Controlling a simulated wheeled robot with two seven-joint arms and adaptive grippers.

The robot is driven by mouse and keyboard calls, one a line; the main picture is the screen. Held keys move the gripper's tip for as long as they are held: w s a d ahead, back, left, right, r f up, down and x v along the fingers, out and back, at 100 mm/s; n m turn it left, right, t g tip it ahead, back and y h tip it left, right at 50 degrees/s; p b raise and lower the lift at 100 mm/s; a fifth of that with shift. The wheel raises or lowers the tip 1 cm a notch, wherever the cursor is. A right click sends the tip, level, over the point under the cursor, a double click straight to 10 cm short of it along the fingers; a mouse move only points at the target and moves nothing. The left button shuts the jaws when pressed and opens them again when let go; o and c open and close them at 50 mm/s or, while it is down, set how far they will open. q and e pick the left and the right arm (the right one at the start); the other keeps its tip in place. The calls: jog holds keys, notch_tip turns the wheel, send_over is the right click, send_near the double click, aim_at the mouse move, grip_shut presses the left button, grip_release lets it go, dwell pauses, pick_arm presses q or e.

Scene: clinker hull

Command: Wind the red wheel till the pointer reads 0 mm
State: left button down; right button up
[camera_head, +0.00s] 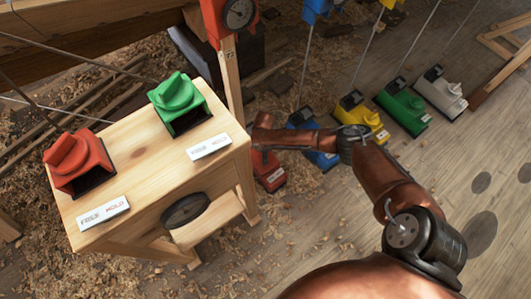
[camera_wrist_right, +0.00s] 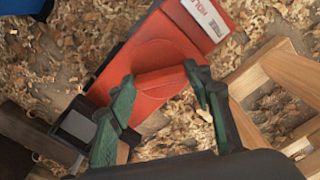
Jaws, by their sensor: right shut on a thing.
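A red floor unit (camera_head: 268,172) sits beside the wooden stand, partly hidden by my right arm. In the right wrist view the red unit (camera_wrist_right: 185,45) has a round disc with a raised red grip bar (camera_wrist_right: 160,79) and a white label ending in HOLD. My right gripper (camera_wrist_right: 162,77) has its green-padded fingers shut on the two ends of this bar. In the head view the gripper itself is hard to make out. A red housing with a black dial (camera_head: 238,13) is cut off at the top; no pointer reading is legible. My left gripper is not in view.
The wooden stand (camera_head: 160,185) carries a red unit (camera_head: 78,158) and a green unit (camera_head: 178,100). Blue (camera_head: 322,159), yellow (camera_head: 362,117), green (camera_head: 404,108) and white (camera_head: 440,92) units with lines stand on the floor.

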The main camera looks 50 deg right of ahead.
jog(key=shift+a+r+m+p, duration=0.1)
jog(key=shift+r+m+p, duration=0.05)
jog(key=shift+m+p, duration=0.55)
jog(key=m+p, duration=0.1)
jog(key=m, duration=0.1)
jog(key=shift+m, duration=0.4)
jog(key=m+p, duration=0.1)
jog(key=m, duration=0.2)
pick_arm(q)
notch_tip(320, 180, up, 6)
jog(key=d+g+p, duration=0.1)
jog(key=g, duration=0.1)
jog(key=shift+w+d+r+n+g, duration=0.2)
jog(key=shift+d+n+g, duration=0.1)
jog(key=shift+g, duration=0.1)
pick_arm(e)
jog(key=shift+f+m, duration=0.2)
jog(key=shift+m, duration=1.1)
jog(key=o, duration=1.2)
jog(key=shift+c, duration=0.2)
jog(key=shift+r, duration=0.1)
